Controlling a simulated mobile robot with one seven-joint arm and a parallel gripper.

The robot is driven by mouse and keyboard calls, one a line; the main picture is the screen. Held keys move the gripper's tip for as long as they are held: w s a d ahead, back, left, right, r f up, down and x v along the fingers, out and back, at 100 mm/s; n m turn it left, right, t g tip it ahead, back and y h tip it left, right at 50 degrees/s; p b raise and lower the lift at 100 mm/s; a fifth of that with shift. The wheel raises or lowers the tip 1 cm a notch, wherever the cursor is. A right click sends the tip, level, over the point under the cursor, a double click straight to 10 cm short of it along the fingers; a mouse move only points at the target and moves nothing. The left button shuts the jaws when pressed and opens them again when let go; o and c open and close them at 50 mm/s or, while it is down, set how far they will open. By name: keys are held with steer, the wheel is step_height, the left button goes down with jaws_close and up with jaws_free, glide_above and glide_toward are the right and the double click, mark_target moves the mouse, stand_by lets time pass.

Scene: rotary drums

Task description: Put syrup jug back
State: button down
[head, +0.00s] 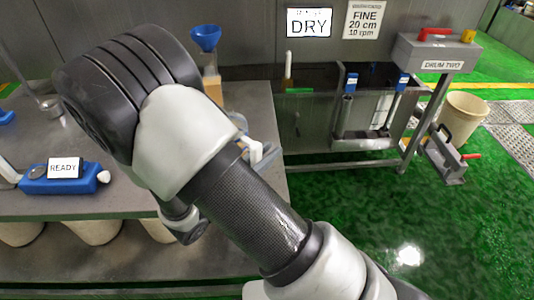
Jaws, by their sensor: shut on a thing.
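My gripper (262,152) shows only in part beyond my forearm, over the right edge of the steel bench (258,100). It is shut on a pale grey-blue piece (238,120), which looks like part of the syrup jug. Most of that piece is hidden behind my arm, so its shape, tilt and contents cannot be told. Behind it, a blue funnel (205,38) stands above an amber-filled container (213,88) at the back of the bench.
A blue block with a READY card (64,168) lies on the bench at left. The DRUM TWO box (435,52) stands further right, near a cream bin (462,115). Green floor is open at lower right.

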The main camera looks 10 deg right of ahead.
steer(key=shift+f, duration=0.2)
steer(key=c, duration=1.6)
jaws_free()
steer(key=shift+c, duration=0.2)
steer(key=shift+r, duration=0.1)
steer(key=shift+r, duration=0.2)
steer(key=p+v, duration=0.1)
steer(key=v, duration=1.1)
steer(key=shift+f, duration=0.1)
